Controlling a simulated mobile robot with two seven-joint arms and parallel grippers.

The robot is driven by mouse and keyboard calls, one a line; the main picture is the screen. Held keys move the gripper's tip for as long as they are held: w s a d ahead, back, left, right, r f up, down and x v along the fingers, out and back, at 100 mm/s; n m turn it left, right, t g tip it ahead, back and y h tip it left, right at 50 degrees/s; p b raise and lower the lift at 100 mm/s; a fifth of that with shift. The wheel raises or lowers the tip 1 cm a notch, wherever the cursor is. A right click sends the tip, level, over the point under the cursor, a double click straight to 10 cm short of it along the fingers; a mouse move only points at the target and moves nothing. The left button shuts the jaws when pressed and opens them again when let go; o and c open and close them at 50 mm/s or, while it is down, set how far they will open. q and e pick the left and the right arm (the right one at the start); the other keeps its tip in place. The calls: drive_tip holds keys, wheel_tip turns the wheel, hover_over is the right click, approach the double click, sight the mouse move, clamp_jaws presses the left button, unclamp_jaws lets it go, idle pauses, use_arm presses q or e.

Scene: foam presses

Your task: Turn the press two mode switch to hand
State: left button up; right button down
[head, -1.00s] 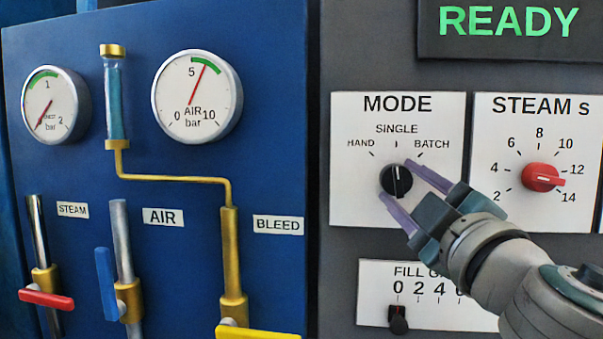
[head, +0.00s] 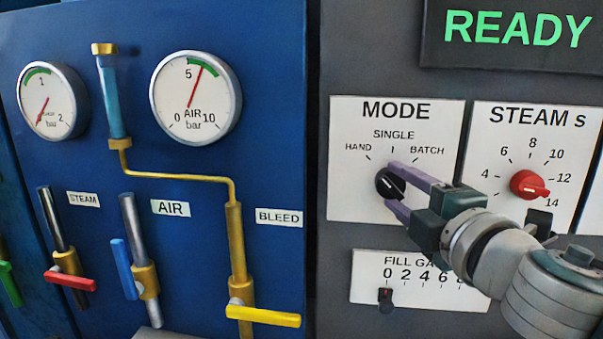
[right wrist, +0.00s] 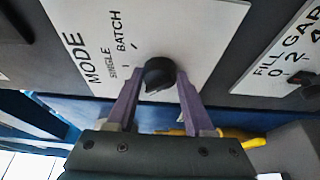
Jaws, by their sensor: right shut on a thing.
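The black mode knob (head: 390,183) sits on the white MODE plate (head: 350,202), with HAND at left, SINGLE at top and BATCH at right. Its pale pointer mark leans to the upper left, toward HAND. My right gripper (head: 393,187) reaches in from the lower right, its purple fingers shut on the knob, one above and one below. In the right wrist view the knob (right wrist: 159,74) sits between the fingertips (right wrist: 160,82). My left gripper is not in view.
The red STEAM dial (head: 528,185) is to the right, close to my arm. The FILL GAP slider (head: 385,299) is below. The blue panel (head: 300,110) at left carries gauges and valve levers, including a yellow BLEED lever (head: 263,316). A green READY display (head: 515,28) is above.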

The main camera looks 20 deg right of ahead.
idle(0.4)
drive_tip(key=shift+c, duration=1.4)
unclamp_jaws()
drive_tip(key=shift+s, duration=0.1)
drive_tip(key=s+a+b, duration=0.1)
drive_tip(key=s+b, duration=0.1)
drive_tip(key=s, duration=0.7)
drive_tip(key=shift+s+a+b, duration=0.3)
drive_tip(key=shift+b, duration=0.05)
